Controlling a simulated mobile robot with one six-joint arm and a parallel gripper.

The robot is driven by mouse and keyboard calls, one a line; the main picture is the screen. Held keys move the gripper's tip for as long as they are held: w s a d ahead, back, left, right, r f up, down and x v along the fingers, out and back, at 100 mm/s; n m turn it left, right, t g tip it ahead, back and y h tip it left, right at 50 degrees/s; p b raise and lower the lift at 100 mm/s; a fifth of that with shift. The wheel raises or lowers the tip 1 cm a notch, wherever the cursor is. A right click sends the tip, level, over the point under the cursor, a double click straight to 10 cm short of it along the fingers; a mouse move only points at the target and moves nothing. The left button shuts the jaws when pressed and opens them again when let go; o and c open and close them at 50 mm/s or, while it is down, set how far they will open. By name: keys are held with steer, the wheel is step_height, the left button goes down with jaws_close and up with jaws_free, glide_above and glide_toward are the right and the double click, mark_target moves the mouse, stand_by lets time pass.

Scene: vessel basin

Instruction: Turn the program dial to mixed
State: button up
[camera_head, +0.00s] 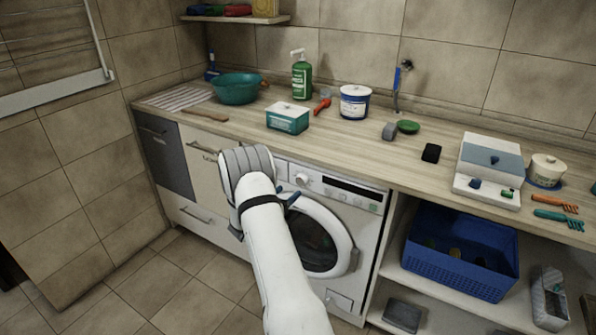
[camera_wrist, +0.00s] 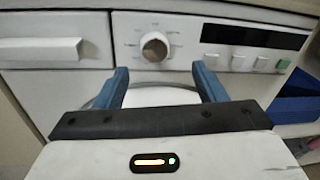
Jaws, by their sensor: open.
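The program dial (camera_wrist: 155,46) is a round pale knob on the washing machine's white front panel, with small marks around it that are too small to read. In the head view the dial (camera_head: 301,179) shows just right of my forearm. My gripper (camera_wrist: 160,76) is open and empty, its two blue fingers apart, one to each side below the dial in the wrist view. The fingers do not appear to touch the dial. In the head view my arm hides most of the gripper. The washing machine (camera_head: 365,226) stands under the counter with its round door closed.
To the dial's right are a dark display (camera_wrist: 256,37) and several buttons (camera_wrist: 238,62). A drawer handle (camera_wrist: 40,50) sticks out at the left. A blue basket (camera_head: 462,252) stands on the shelf to the right. The counter above holds several items, including a tissue box (camera_head: 288,118).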

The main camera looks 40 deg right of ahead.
mark_target(299, 181)
steer(key=shift+n+t, duration=0.3)
steer(key=shift+n, duration=0.1)
steer(key=x, duration=0.5)
steer(key=p+x, duration=0.1)
steer(key=x, duration=0.2)
steer(key=shift+w+f, duration=0.15)
steer(key=shift+w, duration=0.15)
steer(key=c, duration=1)
